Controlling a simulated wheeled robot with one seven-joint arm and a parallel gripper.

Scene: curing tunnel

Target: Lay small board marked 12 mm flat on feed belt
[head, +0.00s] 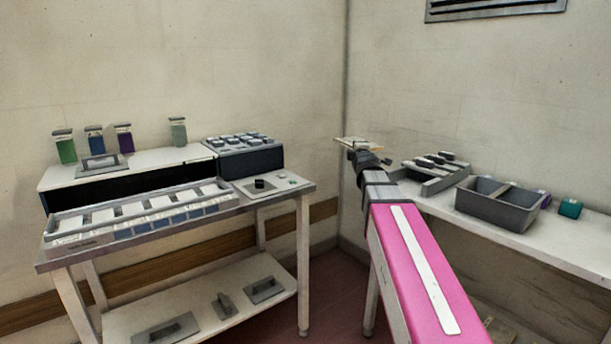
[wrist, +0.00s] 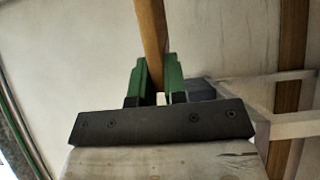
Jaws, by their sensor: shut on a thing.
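My gripper (wrist: 158,88) has green fingers and is shut on a thin brown wooden board (wrist: 151,38), seen nearly edge-on in the wrist view. In the head view the pale board (head: 352,143) sticks out past the dark end of my arm, clear of the bench on the left. Its 12 mm marking cannot be read. On the left bench stands a long white-topped unit (head: 122,171) with a dark long side. I cannot make out for certain which part is the feed belt.
A grey rack (head: 65,224) of white and blue pieces lies along the left bench's front. Several coloured jars (head: 65,147) stand on the unit. The right bench holds a slotted tray (head: 433,180), a grey bin (head: 497,208) and a teal block (head: 570,208).

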